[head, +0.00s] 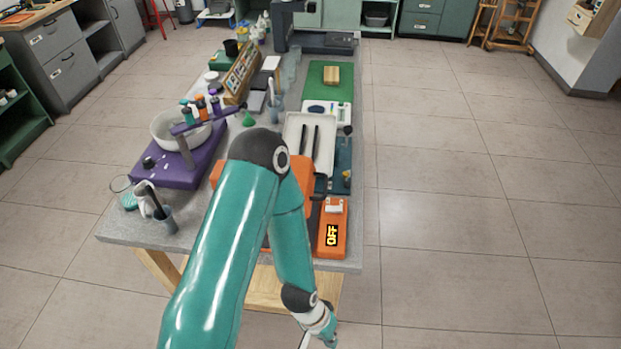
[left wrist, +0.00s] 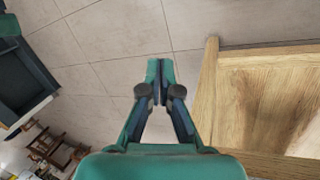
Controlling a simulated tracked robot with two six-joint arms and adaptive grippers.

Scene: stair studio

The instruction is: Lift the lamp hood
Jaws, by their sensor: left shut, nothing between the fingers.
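I cannot pick out a lamp hood for sure. A large orange piece (head: 304,222) stands at the near end of the grey table (head: 125,236), mostly hidden behind my left arm. My left gripper (head: 326,338) is low, off the near edge of the table, and partly cut off by the picture's bottom. In the left wrist view the left gripper (left wrist: 159,70) is shut, with its fingertips together and empty, above floor tiles. My right gripper is not in view.
A purple stand (head: 178,168) with a white bowl (head: 180,131) is left on the table. A white tray (head: 303,143) and a green mat (head: 329,85) lie farther back. Wooden boards (left wrist: 265,95) are close right of the gripper in the wrist view. The floor right of the table is clear.

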